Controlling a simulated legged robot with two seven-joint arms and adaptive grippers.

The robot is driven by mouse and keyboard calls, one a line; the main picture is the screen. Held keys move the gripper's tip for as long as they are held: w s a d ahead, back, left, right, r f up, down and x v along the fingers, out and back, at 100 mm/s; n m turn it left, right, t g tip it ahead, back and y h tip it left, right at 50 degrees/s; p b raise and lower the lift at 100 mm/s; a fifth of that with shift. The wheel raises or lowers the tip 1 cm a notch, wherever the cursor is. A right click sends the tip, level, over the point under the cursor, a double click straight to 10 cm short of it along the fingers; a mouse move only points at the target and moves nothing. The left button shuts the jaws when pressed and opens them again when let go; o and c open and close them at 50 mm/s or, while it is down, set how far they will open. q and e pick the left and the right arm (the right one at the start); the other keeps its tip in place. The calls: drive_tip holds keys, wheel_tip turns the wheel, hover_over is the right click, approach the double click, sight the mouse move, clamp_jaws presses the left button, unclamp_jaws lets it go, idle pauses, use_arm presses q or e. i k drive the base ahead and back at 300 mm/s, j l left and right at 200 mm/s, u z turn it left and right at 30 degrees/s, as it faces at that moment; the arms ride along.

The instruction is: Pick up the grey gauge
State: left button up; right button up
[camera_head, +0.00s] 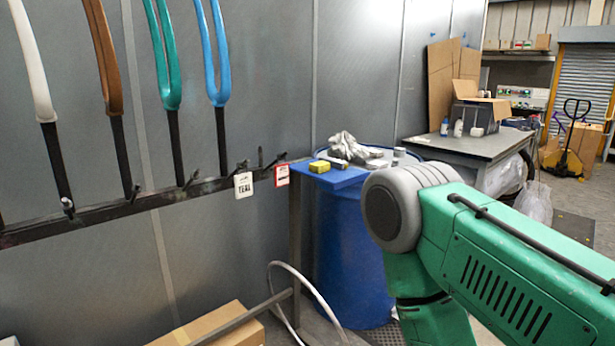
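A blue board (338,178) lies on top of a blue barrel (345,255) near the middle of the view. Small things sit on the board: a yellow block (319,167), a dark item (338,162), a crumpled grey cloth or glove (350,147), a flat grey item (377,164) and a small grey cylinder-like item (399,153). One of the grey items may be the grey gauge, but they are too small to tell which. My green right arm comes in from the right, in front of the barrel, and bends down out of view. Neither gripper shows.
A cardboard box (215,328) lies low left. A workbench (470,145) and yellow pallet jack (568,160) stand behind.

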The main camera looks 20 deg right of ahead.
sight(338, 164)
drive_tip(key=i+l, duration=0.1)
drive_tip(key=l, duration=0.3)
drive_tip(key=i+l, duration=0.1)
drive_tip(key=l, duration=0.35)
drive_tip(key=i+l, duration=0.1)
drive_tip(key=l, duration=0.3)
drive_tip(key=i+l+z, duration=0.1)
drive_tip(key=l, duration=0.3)
drive_tip(key=i+l, duration=0.1)
drive_tip(key=l, duration=0.3)
drive_tip(key=i+l, duration=0.1)
drive_tip(key=l, duration=0.3)
drive_tip(key=i+l, duration=0.15)
drive_tip(key=l, duration=0.3)
drive_tip(key=z, duration=0.05)
